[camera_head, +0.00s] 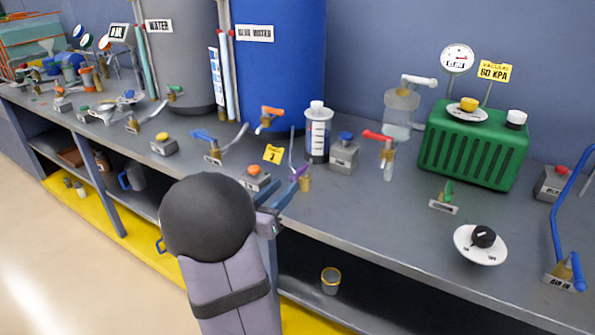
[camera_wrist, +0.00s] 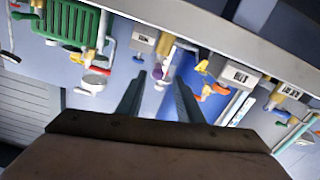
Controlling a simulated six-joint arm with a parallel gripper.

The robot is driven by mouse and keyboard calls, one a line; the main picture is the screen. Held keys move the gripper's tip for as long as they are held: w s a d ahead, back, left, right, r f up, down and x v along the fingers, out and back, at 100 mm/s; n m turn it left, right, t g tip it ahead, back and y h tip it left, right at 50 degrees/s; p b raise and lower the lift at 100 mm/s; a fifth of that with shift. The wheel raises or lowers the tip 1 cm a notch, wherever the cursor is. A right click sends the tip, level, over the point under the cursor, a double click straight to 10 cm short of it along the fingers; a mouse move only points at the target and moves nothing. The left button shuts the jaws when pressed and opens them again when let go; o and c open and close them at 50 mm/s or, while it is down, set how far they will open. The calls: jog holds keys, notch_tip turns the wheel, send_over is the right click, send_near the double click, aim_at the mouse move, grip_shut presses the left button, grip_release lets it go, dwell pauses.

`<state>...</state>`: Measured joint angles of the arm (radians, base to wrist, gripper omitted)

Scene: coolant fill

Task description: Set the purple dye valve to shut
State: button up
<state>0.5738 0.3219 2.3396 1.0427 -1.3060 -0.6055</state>
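The purple dye valve (camera_head: 299,172) has a purple handle on a brass body and stands near the front edge of the bench. In the wrist view its purple handle (camera_wrist: 158,73) shows small, between and beyond my fingertips. My gripper (camera_head: 277,193) is close to the valve, at its lower left in the head view. In the wrist view the two fingers of my gripper (camera_wrist: 159,80) are apart with nothing between them. Whether a finger touches the valve cannot be told. The exact handle angle is hard to read.
A red-handled valve (camera_head: 380,137) is to the right. The bench front right of the valve is clear.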

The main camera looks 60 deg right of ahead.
aim_at(303, 169)
jog(key=shift+s+d+r, duration=0.1)
jog(key=shift+s, duration=0.1)
jog(key=shift+d, duration=3.6)
jog(key=shift+c, duration=0.6)
grip_shut()
